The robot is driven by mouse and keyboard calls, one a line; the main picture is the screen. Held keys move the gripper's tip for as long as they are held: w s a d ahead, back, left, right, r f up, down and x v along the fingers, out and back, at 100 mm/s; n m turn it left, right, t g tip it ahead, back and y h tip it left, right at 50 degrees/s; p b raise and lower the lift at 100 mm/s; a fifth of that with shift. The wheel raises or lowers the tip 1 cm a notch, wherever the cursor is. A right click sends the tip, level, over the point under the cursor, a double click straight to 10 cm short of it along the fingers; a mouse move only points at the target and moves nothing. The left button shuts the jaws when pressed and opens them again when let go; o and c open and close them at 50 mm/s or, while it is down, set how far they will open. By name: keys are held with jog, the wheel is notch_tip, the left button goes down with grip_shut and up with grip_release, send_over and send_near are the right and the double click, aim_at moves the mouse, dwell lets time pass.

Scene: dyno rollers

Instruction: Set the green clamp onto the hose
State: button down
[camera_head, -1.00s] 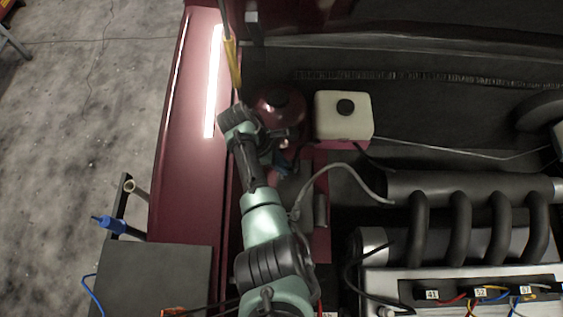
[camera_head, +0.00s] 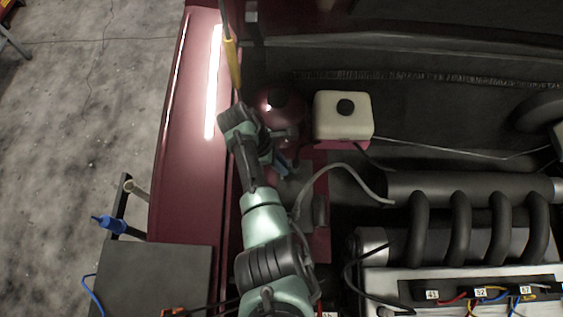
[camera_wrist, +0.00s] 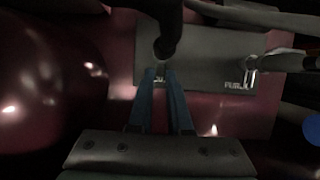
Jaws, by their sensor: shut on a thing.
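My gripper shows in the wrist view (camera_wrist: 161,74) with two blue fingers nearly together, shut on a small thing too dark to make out. No green colour shows, so I cannot tell the clamp apart. A dark rounded stem (camera_wrist: 168,32) comes down just beyond the fingertips, overlapping a grey labelled plate (camera_wrist: 200,45). A grey hose (camera_wrist: 290,62) ends near a bright metal fitting (camera_wrist: 250,76) right of the fingers. In the head view, the grey hose (camera_head: 345,168) curves right of my gripper (camera_head: 287,174); the fingertips are small there.
A red rounded tank (camera_head: 277,112) stands close beside my wrist, with a white reservoir (camera_head: 342,118) to its right. The dark engine pipes (camera_head: 460,225) lie further right. The red fender (camera_head: 185,170) is at left. A blue-tipped tool (camera_head: 108,223) is by a dark box.

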aim_at(290, 169)
dwell(0.3)
notch_tip(290, 169, up, 3)
jog(key=p, duration=0.3)
jog(key=c, duration=0.8)
grip_release()
jog(key=p+v, duration=0.1)
jog(key=v, duration=1.2)
jog(key=shift+f, duration=0.15)
